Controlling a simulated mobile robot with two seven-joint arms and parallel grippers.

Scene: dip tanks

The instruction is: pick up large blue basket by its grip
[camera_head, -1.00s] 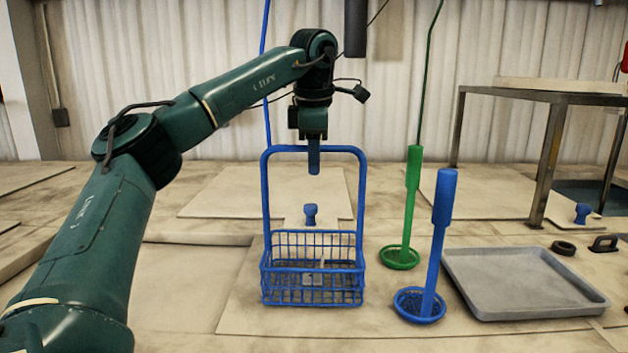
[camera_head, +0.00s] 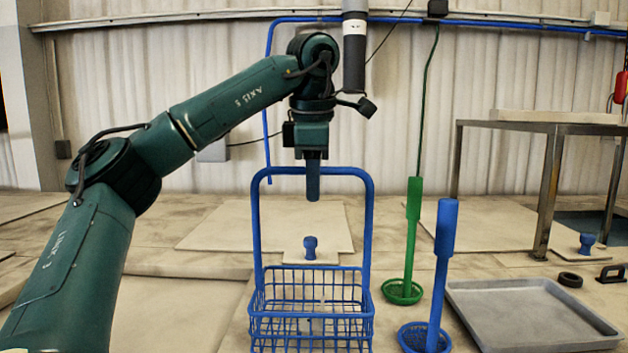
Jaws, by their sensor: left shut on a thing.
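The large blue basket (camera_head: 312,316) is a wire basket with a tall arched handle, in the middle of the head view. Its lower edge is cut off by the frame, so I cannot see whether it touches the surface below. My left gripper (camera_head: 313,188) points straight down at the middle of the handle's top bar (camera_head: 345,172) and is shut on it. The fingers cover part of the bar. The basket hangs upright below the gripper. My right gripper is out of view.
Right of the basket stand a green dipper (camera_head: 413,200) and a blue dipper (camera_head: 446,220). A grey tray (camera_head: 530,312) lies further right. A blue knob (camera_head: 310,247) on a pale lid is behind the basket. A metal-legged table (camera_head: 545,190) stands at back right.

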